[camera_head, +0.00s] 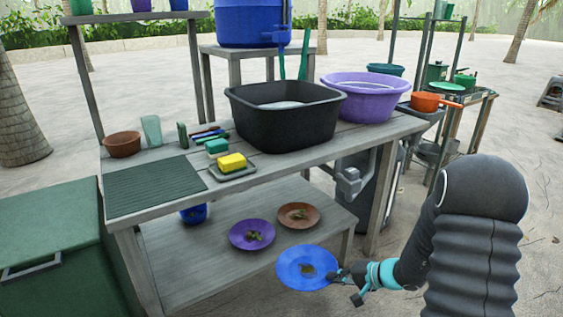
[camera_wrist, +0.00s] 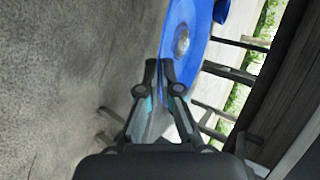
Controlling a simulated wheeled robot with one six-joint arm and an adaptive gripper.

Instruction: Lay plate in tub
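My gripper (camera_head: 343,279) is shut on the rim of a blue plate (camera_head: 290,270), with brown food scraps in its middle. The plate is held out in front of the lower shelf. In the wrist view the fingertips (camera_wrist: 159,72) pinch the edge of the plate (camera_wrist: 180,18), which shows nearly upright there. The black rectangular tub (camera_head: 260,132) stands on the upper counter, above and behind the gripper. Something pale shows inside it; the rest of its floor is hidden.
A purple basin (camera_head: 365,105) stands right of the tub. A purple plate (camera_head: 235,238) and a brown plate (camera_head: 288,222), both with scraps, lie on the lower shelf (camera_head: 185,268). A yellow sponge (camera_head: 231,162) and a ribbed drain mat (camera_head: 150,188) are left of the tub.

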